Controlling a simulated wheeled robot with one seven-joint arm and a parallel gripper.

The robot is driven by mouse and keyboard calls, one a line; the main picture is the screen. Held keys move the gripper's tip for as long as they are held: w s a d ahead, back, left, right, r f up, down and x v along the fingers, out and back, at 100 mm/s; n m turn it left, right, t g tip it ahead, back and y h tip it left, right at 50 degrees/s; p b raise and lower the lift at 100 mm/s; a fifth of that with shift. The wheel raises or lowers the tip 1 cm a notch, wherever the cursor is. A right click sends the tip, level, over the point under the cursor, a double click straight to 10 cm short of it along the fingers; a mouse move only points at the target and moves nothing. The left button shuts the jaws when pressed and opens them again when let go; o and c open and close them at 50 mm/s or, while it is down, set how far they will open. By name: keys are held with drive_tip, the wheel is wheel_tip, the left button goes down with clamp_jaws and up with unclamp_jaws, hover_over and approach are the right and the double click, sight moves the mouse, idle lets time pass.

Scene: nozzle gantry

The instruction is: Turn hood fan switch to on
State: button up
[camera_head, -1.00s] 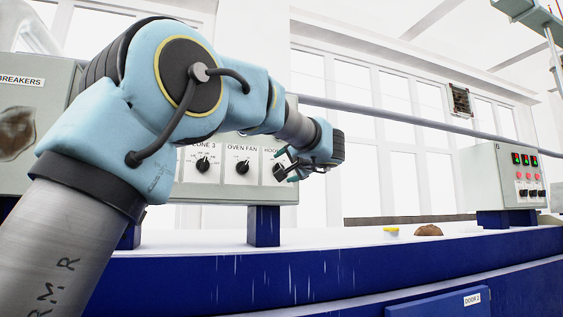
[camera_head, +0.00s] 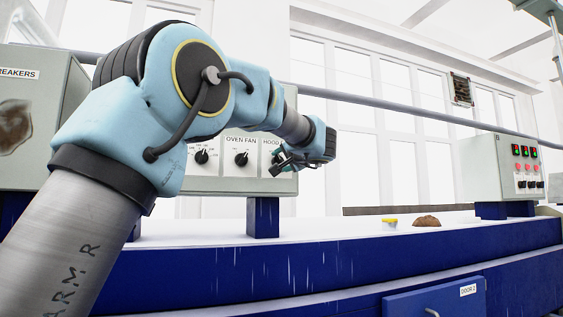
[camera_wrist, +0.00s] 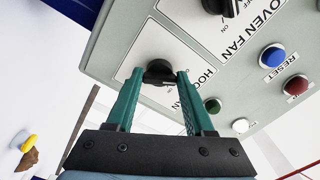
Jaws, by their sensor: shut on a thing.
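The hood fan switch is a black rotary knob (camera_wrist: 159,72) on a white plate of the grey control panel. In the wrist view its label is partly hidden by my gripper's finger. My gripper (camera_wrist: 158,80) has two green fingers, one on each side of the knob, and is shut on it. In the head view my gripper (camera_head: 284,162) is at the right end of the panel (camera_head: 220,186), over the plate marked HOOD, and hides most of that knob. I cannot read the knob's exact setting.
The oven fan knob (camera_head: 241,159) sits just left of the hood plate. In the wrist view a blue button (camera_wrist: 272,56), a red button (camera_wrist: 295,86) and a green button (camera_wrist: 212,105) lie near my gripper. A yellow-topped item (camera_head: 390,223) and a brown lump (camera_head: 427,221) lie on the counter.

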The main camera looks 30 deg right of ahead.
clamp_jaws()
drive_tip(key=shift+m, duration=0.3)
drive_tip(key=shift+f+m+b, duration=0.1)
drive_tip(key=shift+m+b, duration=0.55)
drive_tip(key=shift+m, duration=0.25)
drive_tip(key=m, duration=0.3)
drive_tip(key=shift+m+b, duration=0.3)
drive_tip(key=shift+b, duration=0.1)
drive_tip(key=m, duration=0.5)
drive_tip(key=shift+r+m, duration=0.25)
drive_tip(key=shift+m, duration=0.15)
